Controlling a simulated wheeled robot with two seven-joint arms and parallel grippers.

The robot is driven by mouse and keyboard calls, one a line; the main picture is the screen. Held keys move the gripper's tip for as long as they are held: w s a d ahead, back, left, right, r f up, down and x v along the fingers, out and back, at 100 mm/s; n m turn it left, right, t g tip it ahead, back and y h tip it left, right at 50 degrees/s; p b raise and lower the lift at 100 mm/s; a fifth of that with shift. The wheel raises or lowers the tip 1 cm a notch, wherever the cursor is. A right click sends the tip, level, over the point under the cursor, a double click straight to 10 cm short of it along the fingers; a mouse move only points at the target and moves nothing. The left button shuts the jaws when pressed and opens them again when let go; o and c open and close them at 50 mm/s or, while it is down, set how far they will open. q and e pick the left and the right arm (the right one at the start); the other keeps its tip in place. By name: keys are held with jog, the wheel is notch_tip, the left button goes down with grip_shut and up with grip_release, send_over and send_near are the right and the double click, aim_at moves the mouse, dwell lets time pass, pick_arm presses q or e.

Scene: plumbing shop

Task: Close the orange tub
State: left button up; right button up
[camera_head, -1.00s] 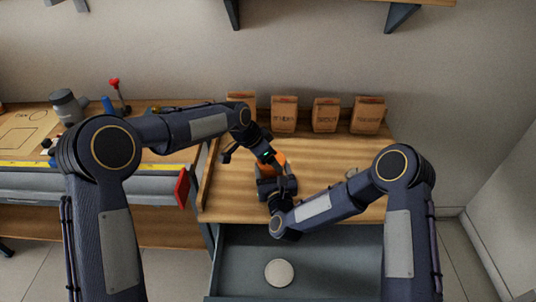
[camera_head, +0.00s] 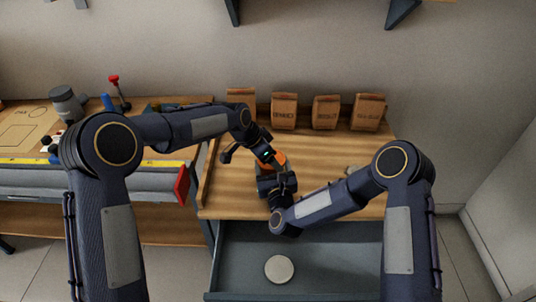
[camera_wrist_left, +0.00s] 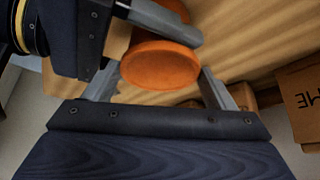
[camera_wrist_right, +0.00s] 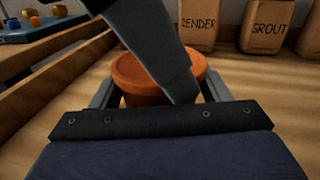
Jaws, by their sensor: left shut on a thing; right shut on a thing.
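The orange tub (camera_head: 281,159) stands on the wooden bench, mostly hidden behind my grippers in the head view. In the left wrist view its round orange end (camera_wrist_left: 160,65) lies between the fingers of my left gripper (camera_wrist_left: 158,88), with more orange behind it. In the right wrist view the tub (camera_wrist_right: 135,76) sits between the fingers of my right gripper (camera_wrist_right: 158,92). A finger of my other gripper crosses in front of the tub in each wrist view. Both grippers are shut on it from different sides. I cannot tell the lid from the body, nor how it is seated.
Several brown paper bags (camera_head: 325,114) stand along the back of the bench. An open grey drawer (camera_head: 330,258) below holds a white disc (camera_head: 279,269). A wooden edge strip (camera_head: 209,177) bounds the bench at left. Free bench (camera_head: 315,160) lies right of the tub.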

pick_arm(q)
jog(key=o, duration=0.9)
jog(key=shift+o, duration=0.2)
jog(key=v, duration=1.2)
pick_arm(e)
jog(key=o, duration=1.4)
jog(key=shift+o, duration=0.2)
